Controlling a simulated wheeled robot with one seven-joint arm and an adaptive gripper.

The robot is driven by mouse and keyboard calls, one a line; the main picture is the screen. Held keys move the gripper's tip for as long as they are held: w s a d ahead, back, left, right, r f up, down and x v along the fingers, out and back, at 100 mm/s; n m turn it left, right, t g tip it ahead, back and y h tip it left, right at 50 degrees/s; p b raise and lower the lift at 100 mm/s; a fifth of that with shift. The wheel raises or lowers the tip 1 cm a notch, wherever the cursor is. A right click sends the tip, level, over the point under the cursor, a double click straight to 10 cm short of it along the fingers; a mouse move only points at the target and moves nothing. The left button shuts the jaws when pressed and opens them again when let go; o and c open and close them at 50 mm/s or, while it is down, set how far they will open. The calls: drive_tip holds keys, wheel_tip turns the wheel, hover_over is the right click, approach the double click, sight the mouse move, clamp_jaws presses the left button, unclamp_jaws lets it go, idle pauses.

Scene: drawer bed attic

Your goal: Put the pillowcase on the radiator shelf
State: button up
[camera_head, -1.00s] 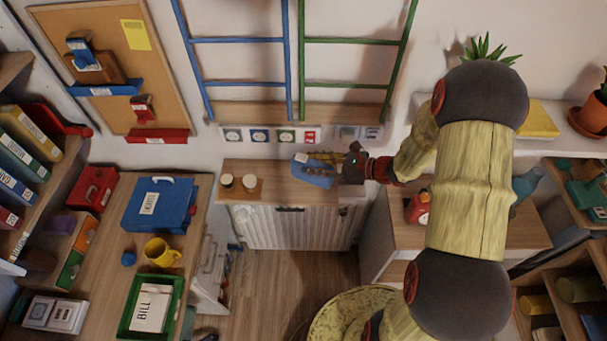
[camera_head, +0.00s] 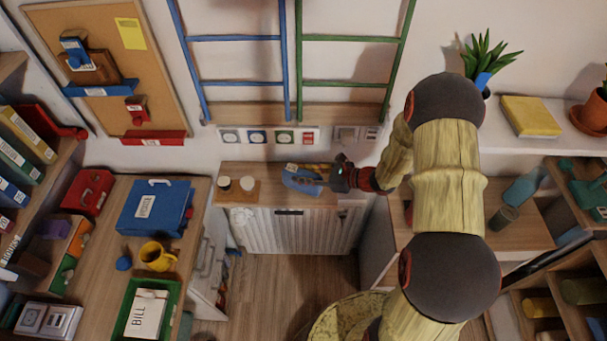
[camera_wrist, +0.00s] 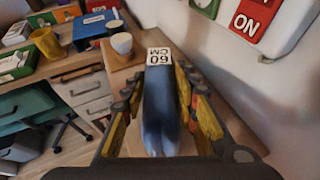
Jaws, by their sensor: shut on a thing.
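The blue pillowcase (camera_head: 299,181) with a white "60 CM" tag is between the fingers of my gripper (camera_head: 318,174). The wrist view shows the pillowcase (camera_wrist: 161,110) lengthwise between the two yellow and dark fingers (camera_wrist: 165,100), which are shut on it. The radiator shelf (camera_head: 268,172) is a wooden board above a white ribbed radiator (camera_head: 290,230). The pillowcase is over the right-middle part of this shelf. I cannot tell whether it touches the board. Its right end is hidden by the gripper.
Two small cups, one dark-topped (camera_head: 224,184) and one white (camera_head: 249,183), stand on a small board at the shelf's left. A wall with switches (camera_head: 257,136) and ladders rises behind. A desk stands left, and a wooden cabinet (camera_head: 500,230) right.

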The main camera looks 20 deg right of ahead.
drive_tip(key=shift+f, duration=0.2)
drive_tip(key=o, duration=1.2)
drive_tip(key=shift+r, duration=0.1)
drive_tip(key=shift+r, duration=0.15)
drive_tip(key=shift+s+d+r, duration=0.1)
drive_tip(key=shift+d+r, duration=0.05)
drive_tip(key=shift+d, duration=0.1)
drive_tip(key=p+v, duration=0.2)
drive_tip(key=v, duration=0.9)
drive_tip(key=shift+s, duration=0.2)
drive_tip(key=shift+d, duration=0.1)
